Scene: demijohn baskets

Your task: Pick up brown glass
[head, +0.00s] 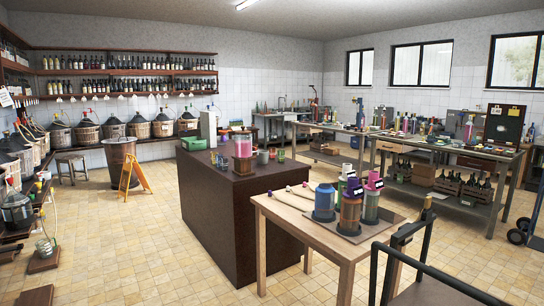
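I cannot single out a brown glass for sure at this size. Several small drinking glasses (281,155) stand on top of the dark brown counter (240,225), to the right of a pink-filled container (242,148). More small coloured glasses (222,161) stand at its left side. Their exact tints are too small to tell. Neither of my grippers is in view, so nothing shows of their state or distance to the glasses.
A wooden table (290,216) with large capped jars (350,215) on a tray stands in front. A black tubular frame (395,262) fills the lower right. A yellow folding sign (140,177) stands at left. The tiled floor (130,255) is open at front left.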

